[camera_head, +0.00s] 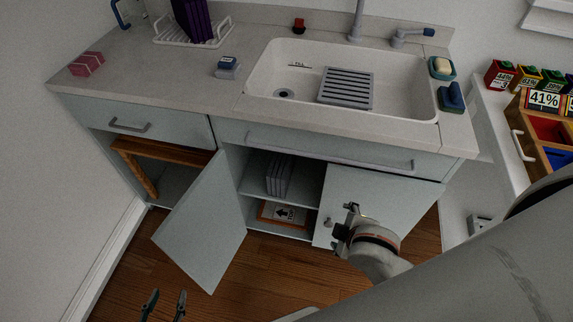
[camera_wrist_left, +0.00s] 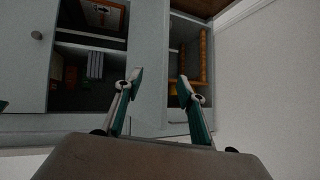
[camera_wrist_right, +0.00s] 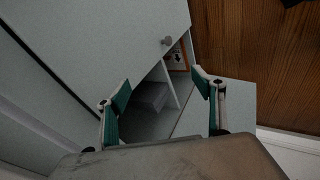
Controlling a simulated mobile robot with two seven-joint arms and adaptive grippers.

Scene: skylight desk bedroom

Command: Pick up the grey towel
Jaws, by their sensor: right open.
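No thing in view is surely the grey towel. A grey ribbed bundle (camera_head: 279,178) stands upright on the upper shelf of the open sink cabinet; I cannot tell whether it is cloth. It also shows in the left wrist view (camera_wrist_left: 95,65). In the right wrist view a pale grey block-like shape (camera_wrist_right: 150,97) lies inside the cabinet. My left gripper (camera_head: 165,300) is open and empty, low in front of the cabinet; its fingers show apart in the left wrist view (camera_wrist_left: 160,79). My right gripper (camera_wrist_right: 161,86) is open and empty, near the right cabinet door.
The left cabinet door (camera_head: 205,225) stands open and juts toward me. The right door (camera_head: 375,195) looks shut, with a round knob (camera_wrist_right: 167,41). A framed arrow sign (camera_head: 284,213) sits low inside. The counter (camera_head: 190,75) holds a sink and small items.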

